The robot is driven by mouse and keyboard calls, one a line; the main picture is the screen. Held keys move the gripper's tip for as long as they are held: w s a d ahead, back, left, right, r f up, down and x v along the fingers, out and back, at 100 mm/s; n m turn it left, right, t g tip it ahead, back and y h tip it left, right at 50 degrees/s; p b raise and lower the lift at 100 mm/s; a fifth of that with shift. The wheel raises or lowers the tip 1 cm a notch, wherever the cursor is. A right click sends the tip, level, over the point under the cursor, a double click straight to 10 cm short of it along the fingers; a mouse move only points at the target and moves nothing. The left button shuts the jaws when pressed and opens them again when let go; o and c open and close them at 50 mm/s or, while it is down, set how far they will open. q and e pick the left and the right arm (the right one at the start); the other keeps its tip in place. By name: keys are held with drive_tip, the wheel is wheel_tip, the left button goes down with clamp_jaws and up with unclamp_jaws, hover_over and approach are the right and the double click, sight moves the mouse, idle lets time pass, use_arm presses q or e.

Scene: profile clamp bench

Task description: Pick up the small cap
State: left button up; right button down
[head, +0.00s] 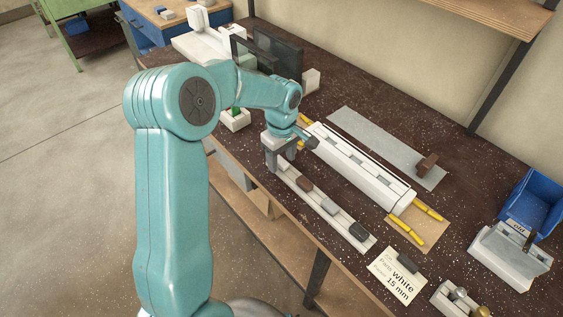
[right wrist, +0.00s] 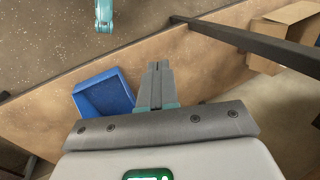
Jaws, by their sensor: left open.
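My left gripper (head: 281,157) is open in the head view, fingers pointing down over the far left end of a narrow white tray (head: 289,176). Small blocks sit in a row in this tray: a brown one (head: 305,184), a grey one (head: 329,206) and a dark one (head: 359,231). I cannot tell which small piece is the cap, and the gripper hides what lies between its fingers. My right gripper (right wrist: 157,68) shows in the right wrist view with its fingers together and nothing visible between them.
A long white profile (head: 360,172) lies beside the tray, with yellow-ended clamps (head: 407,230). A printed card (head: 398,275) with a dark piece lies near the front edge. A blue bin (head: 532,203) stands at right. The right wrist view shows a blue tray (right wrist: 104,94) and a cardboard box (right wrist: 285,30).

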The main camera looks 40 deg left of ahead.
use_arm(q)
drive_tip(key=shift+s+r, duration=0.1)
drive_tip(key=shift+s, duration=0.05)
drive_tip(key=c, duration=1)
clamp_jaws()
